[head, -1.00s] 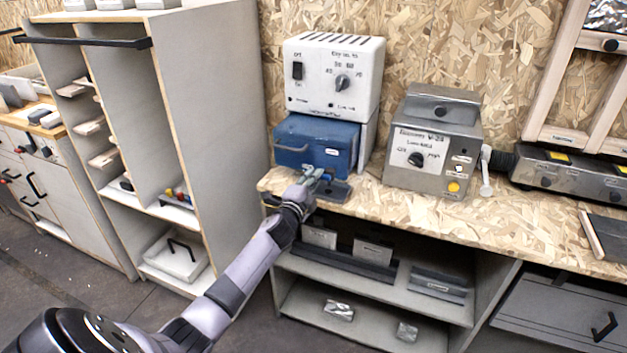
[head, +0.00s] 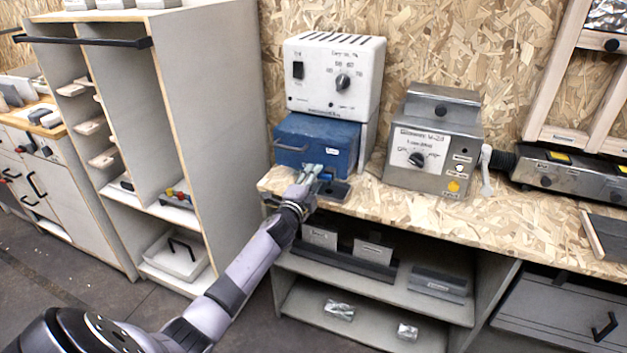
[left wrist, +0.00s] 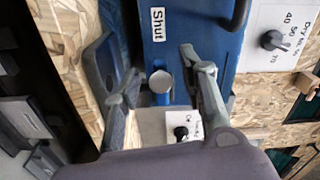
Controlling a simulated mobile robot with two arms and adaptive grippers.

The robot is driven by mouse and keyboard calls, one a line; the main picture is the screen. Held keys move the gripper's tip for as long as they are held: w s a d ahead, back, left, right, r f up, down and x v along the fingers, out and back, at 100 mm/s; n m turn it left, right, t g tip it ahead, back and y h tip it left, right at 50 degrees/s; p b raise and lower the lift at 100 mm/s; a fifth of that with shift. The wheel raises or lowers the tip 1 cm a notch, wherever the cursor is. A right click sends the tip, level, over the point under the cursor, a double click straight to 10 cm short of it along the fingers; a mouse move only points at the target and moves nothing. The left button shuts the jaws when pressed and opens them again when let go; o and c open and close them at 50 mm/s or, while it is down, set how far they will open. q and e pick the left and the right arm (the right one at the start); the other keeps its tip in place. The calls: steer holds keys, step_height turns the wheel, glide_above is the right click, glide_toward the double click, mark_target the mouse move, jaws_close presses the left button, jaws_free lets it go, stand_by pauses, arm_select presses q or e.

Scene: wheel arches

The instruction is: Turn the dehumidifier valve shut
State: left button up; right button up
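The dehumidifier is a white box (head: 333,75) with a dial, above a blue tank (head: 318,142) on the bench. In the left wrist view a "Shut" label (left wrist: 158,24) is on the blue face. A round silver knob (left wrist: 161,82), apparently part of the valve, sticks out below the label. A small blue piece (head: 328,172) shows beside my fingers in the head view; it may be the valve lever. My left gripper (head: 311,170) is open at the tank's lower front. In the wrist view its fingers (left wrist: 163,65) stand on either side of the knob, with gaps. My right gripper is out of view.
A grey metal device (head: 433,140) with a dial and a side lever stands right of the dehumidifier. A tall open cabinet (head: 210,100) stands to the left. The chipboard bench top (head: 390,200) has bare room in front. Shelves with boxes are below.

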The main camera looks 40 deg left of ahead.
arm_select(q)
steer(key=v, duration=1.2)
